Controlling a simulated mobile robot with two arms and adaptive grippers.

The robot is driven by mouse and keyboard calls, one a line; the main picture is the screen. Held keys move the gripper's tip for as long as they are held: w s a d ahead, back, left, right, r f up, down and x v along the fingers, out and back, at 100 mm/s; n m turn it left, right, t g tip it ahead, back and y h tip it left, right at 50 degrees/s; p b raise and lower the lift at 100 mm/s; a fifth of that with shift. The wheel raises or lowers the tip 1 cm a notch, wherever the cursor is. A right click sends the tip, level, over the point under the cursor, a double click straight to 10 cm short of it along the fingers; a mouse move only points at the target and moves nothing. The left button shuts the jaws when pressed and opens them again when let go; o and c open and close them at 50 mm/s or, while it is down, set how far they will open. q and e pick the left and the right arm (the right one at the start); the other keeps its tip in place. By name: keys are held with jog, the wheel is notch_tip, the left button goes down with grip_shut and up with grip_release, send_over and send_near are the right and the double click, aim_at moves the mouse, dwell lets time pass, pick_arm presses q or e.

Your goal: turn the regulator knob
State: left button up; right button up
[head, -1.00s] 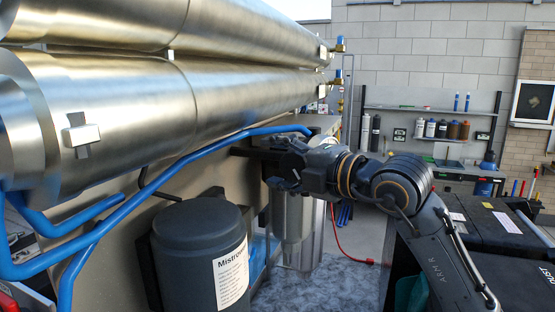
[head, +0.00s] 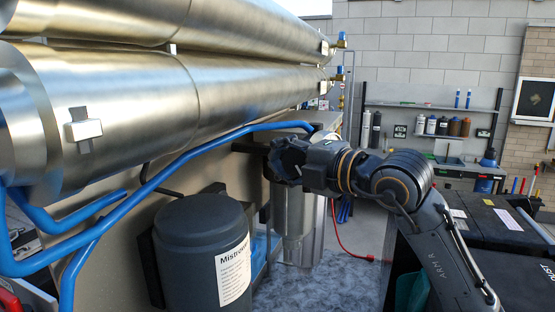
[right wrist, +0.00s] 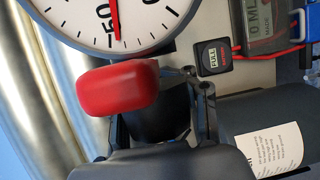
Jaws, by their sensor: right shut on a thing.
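The regulator knob (right wrist: 117,90) is a red, rounded block in the right wrist view, just below a white dial gauge (right wrist: 118,18) with a red needle. My right gripper (right wrist: 180,98) is shut on it; dark finger links show to its right and below, and the exact finger contact is partly hidden. The knob is hidden there. My left gripper is not in view.
Large steel tubes (head: 130,110) run above and left of the gripper. A blue pipe (head: 175,165) passes close by it. A dark canister (head: 200,250) with a paper label stands at the lower left. A black case (head: 500,240) is at the right. Shelves line the back wall.

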aim_at(295, 175)
jog(key=shift+f, duration=0.1)
dwell(0.3)
jog(key=shift+d+f+g+h, duration=0.1)
jog(key=shift+g+h, duration=0.3)
jog(key=shift+c, duration=0.2)
jog(key=shift+d+f+n+g+h+b, duration=0.15)
jog(key=shift+n+g+h+b, duration=0.1)
jog(key=shift+h, duration=0.25)
jog(key=shift+f+n+g+h+b, duration=0.15)
jog(key=shift+n+g+h+b, duration=0.1)
jog(key=shift+h, duration=0.25)
jog(key=h, duration=0.1)
jog(key=n+g+h, duration=0.1)
jog(key=h, duration=0.1)
jog(key=d+f+g+h, duration=0.1)
jog(key=shift+s, duration=0.25)
grip_shut()
jog(key=h, duration=0.1)
jog(key=d+n+g+h, duration=0.1)
jog(key=h, duration=0.1)
jog(key=g+h, duration=0.1)
jog(key=h, duration=0.1)
jog(key=shift+s+d+f+n+p, duration=0.3)
jog(key=h, duration=0.1)
jog(key=d+g+h, duration=0.1)
jog(key=h, duration=0.2)
jog(key=shift+s+d+n, duration=0.2)
jog(key=shift+d+n, duration=0.05)
jog(key=shift+n, duration=0.15)
jog(key=shift+g+h, duration=0.3)
